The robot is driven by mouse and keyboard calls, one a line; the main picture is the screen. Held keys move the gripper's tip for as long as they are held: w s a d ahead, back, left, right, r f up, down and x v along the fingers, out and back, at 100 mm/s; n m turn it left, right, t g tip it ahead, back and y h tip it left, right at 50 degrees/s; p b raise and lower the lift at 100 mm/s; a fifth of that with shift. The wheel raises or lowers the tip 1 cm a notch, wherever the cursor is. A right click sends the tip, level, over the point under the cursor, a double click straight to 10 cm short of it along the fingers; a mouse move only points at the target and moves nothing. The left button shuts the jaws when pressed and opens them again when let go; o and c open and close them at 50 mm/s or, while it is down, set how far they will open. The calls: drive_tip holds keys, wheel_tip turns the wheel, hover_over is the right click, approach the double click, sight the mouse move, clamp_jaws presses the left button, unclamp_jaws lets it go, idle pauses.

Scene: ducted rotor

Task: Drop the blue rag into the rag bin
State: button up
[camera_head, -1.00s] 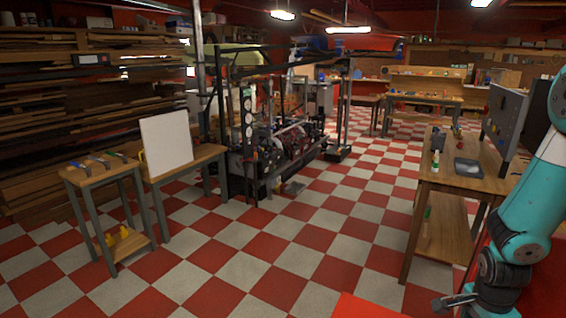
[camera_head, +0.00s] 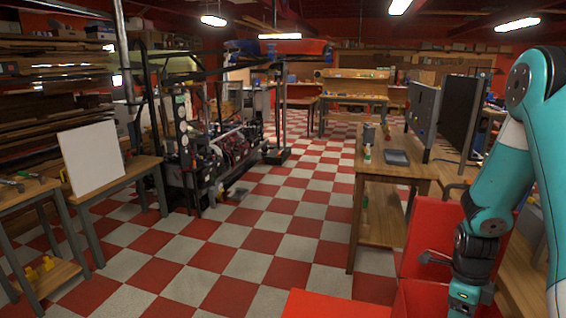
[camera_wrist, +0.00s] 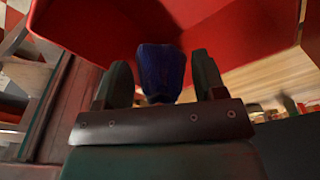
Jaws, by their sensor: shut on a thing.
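The blue rag (camera_wrist: 160,70) is a dark blue bundle between the two dark fingers of my gripper (camera_wrist: 164,78) in the wrist view. My gripper is shut on it. A large red surface with raised edges (camera_wrist: 95,28), which looks like the rag bin, lies beyond the fingers. I cannot tell whether the rag is above it or inside its opening. In the head view, red panels (camera_head: 436,232), probably the same bin, stand by my arm at the right, partly hidden by it. The fingers and rag do not show there.
A wooden workbench (camera_head: 390,170) with a grey tray (camera_head: 397,157) and dark monitor-like panels (camera_head: 458,113) stands beside the red panels. A table with a white board (camera_head: 90,158) stands at left, near machinery (camera_head: 215,145).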

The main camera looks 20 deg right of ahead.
drive_tip(key=shift+f, duration=0.75)
drive_tip(key=o, duration=1)
drive_tip(key=shift+r, duration=0.1)
drive_tip(key=r, duration=0.5)
drive_tip(key=w+r, duration=0.1)
drive_tip(key=r, duration=0.5)
drive_tip(key=w+a+r+b, duration=0.1)
drive_tip(key=r, duration=0.5)
drive_tip(key=shift+r, duration=0.15)
drive_tip(key=shift+a, duration=0.1)
